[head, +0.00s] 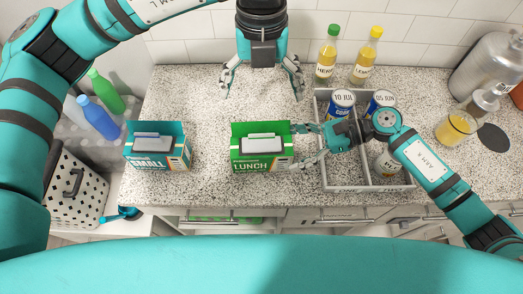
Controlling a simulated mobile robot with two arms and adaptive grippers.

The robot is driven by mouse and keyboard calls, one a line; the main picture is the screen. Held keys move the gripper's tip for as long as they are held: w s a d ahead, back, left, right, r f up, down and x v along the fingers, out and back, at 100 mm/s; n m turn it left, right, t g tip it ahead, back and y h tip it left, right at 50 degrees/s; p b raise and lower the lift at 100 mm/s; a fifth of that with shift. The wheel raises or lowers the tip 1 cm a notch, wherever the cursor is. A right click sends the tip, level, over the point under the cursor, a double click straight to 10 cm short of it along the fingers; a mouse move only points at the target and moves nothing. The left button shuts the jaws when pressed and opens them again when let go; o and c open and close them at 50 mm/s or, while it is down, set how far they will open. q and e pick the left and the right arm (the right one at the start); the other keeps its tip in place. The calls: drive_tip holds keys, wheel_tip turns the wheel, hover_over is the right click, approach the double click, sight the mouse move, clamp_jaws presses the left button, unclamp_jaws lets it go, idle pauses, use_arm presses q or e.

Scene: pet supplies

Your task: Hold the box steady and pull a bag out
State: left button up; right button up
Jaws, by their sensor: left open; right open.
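A green box (248,165) marked LUNCH stands on the speckled counter in the middle, its top open with a pale bag edge (262,145) showing in the opening. A teal box (180,163) marked SMALL stands to its left, with a similar pale bag edge (153,144) in its opening. My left gripper (262,92) is open and empty, pointing down above the counter behind the green box. My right gripper (296,148) is open at the right side of the green box; I cannot tell whether its fingers touch the box.
A grey divided tray (342,187) with several cans stands close on the right, partly under my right arm. Two bottles (326,55) stand behind it. A glass jug (455,127) is at the far right. The counter between the two boxes is clear.

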sight(278, 151)
drive_tip(key=shift+x, duration=2.2)
